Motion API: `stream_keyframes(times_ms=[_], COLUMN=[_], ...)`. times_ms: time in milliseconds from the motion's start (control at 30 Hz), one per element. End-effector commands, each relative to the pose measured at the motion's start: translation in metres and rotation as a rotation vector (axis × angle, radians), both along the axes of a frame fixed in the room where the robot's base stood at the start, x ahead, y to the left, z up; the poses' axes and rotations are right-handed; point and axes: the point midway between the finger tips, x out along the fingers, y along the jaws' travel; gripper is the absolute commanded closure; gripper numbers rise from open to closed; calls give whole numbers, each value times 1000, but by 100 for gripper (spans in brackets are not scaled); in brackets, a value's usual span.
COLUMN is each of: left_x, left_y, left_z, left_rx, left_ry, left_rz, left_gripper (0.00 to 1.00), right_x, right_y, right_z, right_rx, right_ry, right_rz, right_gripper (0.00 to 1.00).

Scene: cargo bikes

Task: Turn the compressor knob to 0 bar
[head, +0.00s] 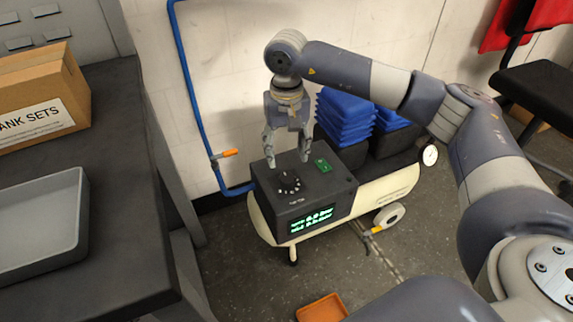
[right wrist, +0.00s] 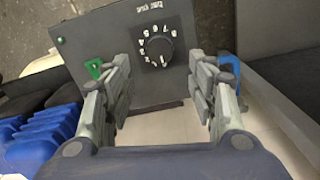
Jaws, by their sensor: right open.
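The compressor (head: 385,187) is a cream tank with a dark control box (head: 325,190) on top. The round black knob (right wrist: 158,51), ringed by white numbers, is on the box's top face; it also shows in the head view (head: 289,182). The knob's pointer setting is too small to read. A green-lettered display (head: 311,218) on the box front has two lines; the upper seems to read 0.0 bar. My right gripper (head: 287,162) is open and empty, pointing down above the box near the knob. In the right wrist view its fingers (right wrist: 163,82) are apart, with the knob beyond them.
A green switch (head: 322,165) sits beside the knob. A blue pipe (head: 191,90) with an orange valve handle (head: 228,153) runs down the wall. Blue stacked bins (head: 345,118) stand behind the compressor. A dark workbench (head: 120,180) is at left. An orange tray (head: 321,308) lies on the floor.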

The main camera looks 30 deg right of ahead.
Motion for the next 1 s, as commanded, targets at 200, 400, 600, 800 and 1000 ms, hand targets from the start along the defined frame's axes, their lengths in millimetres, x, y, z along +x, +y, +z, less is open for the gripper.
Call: stream_keyframes(times_ms=[200,400,600,800,1000], left_x=[0,0,0,0,0], left_y=[0,0,0,0,0], left_z=[0,0,0,0,0], left_rx=[0,1,1,1,0], left_ry=[0,0,0,0,0], left_rz=[0,1,1,1,0], left_gripper=[100,100,100,100,100], right_x=[0,0,0,0,0], right_y=[0,0,0,0,0], right_z=[32,39,39,39,39], right_rx=[0,-1,-1,-1,-1], right_ry=[-1,1,1,1,1], right_rz=[0,1,1,1,1], right_gripper=[47,47,47,47,47])
